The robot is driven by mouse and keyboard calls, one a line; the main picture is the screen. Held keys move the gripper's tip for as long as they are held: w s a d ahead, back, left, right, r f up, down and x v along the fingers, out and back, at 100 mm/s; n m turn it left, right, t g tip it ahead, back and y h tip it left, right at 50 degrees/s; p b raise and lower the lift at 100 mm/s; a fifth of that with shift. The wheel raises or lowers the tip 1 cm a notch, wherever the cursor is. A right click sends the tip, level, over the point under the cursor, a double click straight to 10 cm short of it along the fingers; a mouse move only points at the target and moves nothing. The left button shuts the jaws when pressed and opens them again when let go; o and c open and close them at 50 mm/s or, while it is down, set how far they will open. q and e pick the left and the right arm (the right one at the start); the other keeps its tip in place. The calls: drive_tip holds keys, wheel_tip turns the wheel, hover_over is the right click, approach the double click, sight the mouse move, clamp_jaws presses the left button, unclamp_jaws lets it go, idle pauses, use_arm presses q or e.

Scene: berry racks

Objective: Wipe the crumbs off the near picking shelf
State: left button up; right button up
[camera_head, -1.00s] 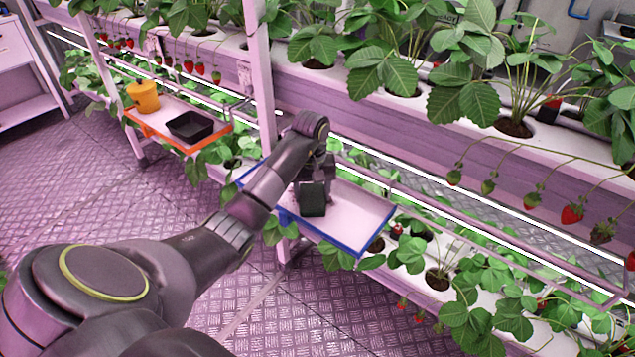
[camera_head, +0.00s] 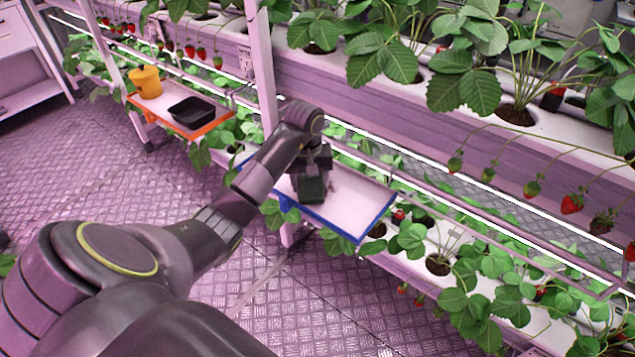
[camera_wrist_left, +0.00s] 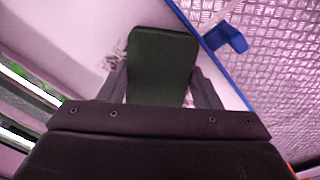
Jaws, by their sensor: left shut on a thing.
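The near picking shelf (camera_head: 350,207) is a pale tray with a blue rim, in the middle of the head view. It also shows in the wrist view (camera_wrist_left: 88,30). My left gripper (camera_head: 311,176) is over this shelf, shut on a dark green block (camera_head: 311,189), which looks like a wiping pad. The block (camera_wrist_left: 162,60) fills the space between the fingers in the wrist view, close to the blue rim. I cannot tell whether it touches the shelf. Dark specks, likely crumbs (camera_wrist_left: 117,58), lie just left of the block. My right gripper is out of view.
An orange-rimmed shelf (camera_head: 216,123) with a yellow pot (camera_head: 146,82) and a black tray (camera_head: 191,112) is farther left. An upright post (camera_head: 264,75) stands behind my arm. Strawberry plants crowd the racks behind and to the right. The metal floor in front is clear.

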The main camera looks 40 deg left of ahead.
sight(299, 175)
use_arm(q)
drive_tip(key=shift+o, duration=0.5)
drive_tip(key=shift+g, duration=0.5)
drive_tip(key=a, duration=0.1)
drive_tip(key=s+a+f+b, duration=0.1)
drive_tip(key=a, duration=0.1)
drive_tip(key=shift+s+a+f, duration=0.2)
drive_tip(key=shift+a+f, duration=0.1)
drive_tip(key=w+b, duration=0.1)
drive_tip(key=b, duration=0.1)
drive_tip(key=shift+w+b, duration=0.1)
drive_tip(key=shift+b, duration=0.25)
drive_tip(key=shift+w+r+b, duration=0.3)
drive_tip(key=shift+w+b, duration=0.05)
drive_tip(key=shift+b, duration=0.05)
drive_tip(key=shift+w+a+r, duration=0.1)
drive_tip(key=shift+a+r, duration=0.05)
drive_tip(key=shift+a, duration=0.05)
